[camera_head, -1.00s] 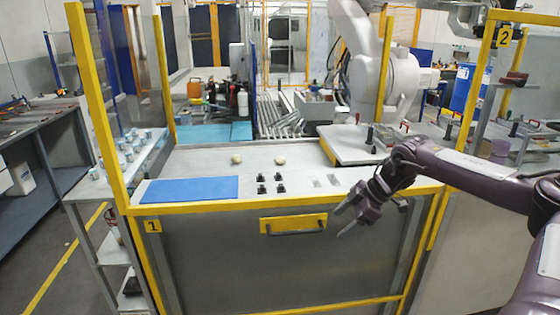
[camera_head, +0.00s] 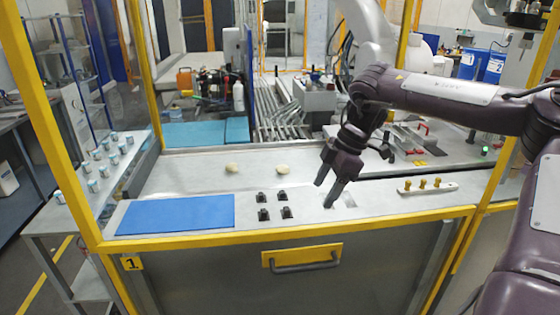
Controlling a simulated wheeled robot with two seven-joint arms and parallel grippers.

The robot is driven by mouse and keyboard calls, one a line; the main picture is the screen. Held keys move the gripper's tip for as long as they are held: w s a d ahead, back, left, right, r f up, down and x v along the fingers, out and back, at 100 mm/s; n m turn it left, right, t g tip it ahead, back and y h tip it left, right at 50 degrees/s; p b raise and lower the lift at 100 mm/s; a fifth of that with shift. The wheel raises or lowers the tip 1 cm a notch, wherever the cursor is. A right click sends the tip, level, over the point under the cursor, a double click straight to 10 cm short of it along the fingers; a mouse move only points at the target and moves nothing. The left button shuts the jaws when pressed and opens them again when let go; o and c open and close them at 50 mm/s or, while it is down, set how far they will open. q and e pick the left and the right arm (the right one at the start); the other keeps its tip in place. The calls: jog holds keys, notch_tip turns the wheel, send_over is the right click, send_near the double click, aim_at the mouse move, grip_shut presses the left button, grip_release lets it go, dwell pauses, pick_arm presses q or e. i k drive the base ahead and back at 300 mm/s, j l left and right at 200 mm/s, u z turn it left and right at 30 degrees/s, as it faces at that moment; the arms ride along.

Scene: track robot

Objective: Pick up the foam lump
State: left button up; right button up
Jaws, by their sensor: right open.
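Two small pale cream lumps, which look like foam, lie on the grey bench top. The left lump (camera_head: 232,168) is nearer the blue mat, and the right lump (camera_head: 283,169) lies behind the black blocks. My right gripper (camera_head: 326,197) is open and empty, fingers pointing down over the bench top, to the right of and nearer than the right lump. It touches neither lump. My left gripper is out of view.
Several small black blocks (camera_head: 263,214) stand between the lumps and the front edge. A blue mat (camera_head: 178,215) lies at the left. Yellow frame posts (camera_head: 50,130) bound the bench.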

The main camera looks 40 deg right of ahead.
aim_at(282, 169)
jog(key=i+l, duration=0.95)
jog(key=i, duration=0.2)
